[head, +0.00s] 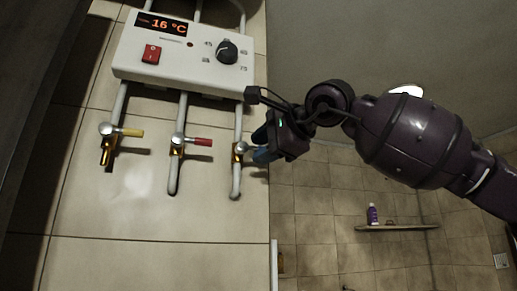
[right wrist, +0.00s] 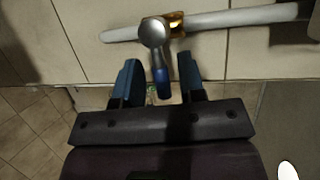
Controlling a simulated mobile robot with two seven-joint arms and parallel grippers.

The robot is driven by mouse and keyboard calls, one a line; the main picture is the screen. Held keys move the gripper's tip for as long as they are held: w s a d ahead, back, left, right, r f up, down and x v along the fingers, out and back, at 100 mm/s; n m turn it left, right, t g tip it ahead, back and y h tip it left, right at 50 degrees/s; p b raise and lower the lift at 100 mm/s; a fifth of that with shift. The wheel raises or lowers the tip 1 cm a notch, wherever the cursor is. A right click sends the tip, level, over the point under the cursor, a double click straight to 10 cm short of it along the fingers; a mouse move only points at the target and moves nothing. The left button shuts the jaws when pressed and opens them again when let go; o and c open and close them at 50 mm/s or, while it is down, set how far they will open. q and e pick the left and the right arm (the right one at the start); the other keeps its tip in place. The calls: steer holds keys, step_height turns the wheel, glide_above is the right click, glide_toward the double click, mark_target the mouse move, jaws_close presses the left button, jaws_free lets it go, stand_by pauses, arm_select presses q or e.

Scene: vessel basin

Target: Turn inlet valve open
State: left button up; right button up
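The valve (head: 240,148) on the right-hand pipe is partly hidden by my right gripper (head: 262,146) in the head view. In the right wrist view this valve (right wrist: 153,32) has a round metal knob, a brass fitting and a short lever with a blue end (right wrist: 162,76). My right gripper (right wrist: 157,61) is open. Its two blue fingers stand on either side of the blue lever, with a visible gap on each side. The lever points toward the gripper's palm. My left gripper is not in view.
A white heater box (head: 185,52) shows 16 °C, with a red switch (head: 151,54) and a black dial (head: 227,51). A yellow-handled valve (head: 122,131) and a red-handled valve (head: 190,141) sit on the other pipes. A purple bottle (head: 372,213) stands on a shelf (head: 398,227).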

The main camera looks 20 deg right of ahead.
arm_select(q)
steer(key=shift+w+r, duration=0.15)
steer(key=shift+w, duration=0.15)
arm_select(e)
steer(key=shift+w+a+f, duration=0.1)
steer(key=shift+w+a, duration=0.2)
steer(key=shift+w, duration=0.3)
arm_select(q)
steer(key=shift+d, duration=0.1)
arm_select(e)
steer(key=shift+c, duration=0.3)
jaws_close()
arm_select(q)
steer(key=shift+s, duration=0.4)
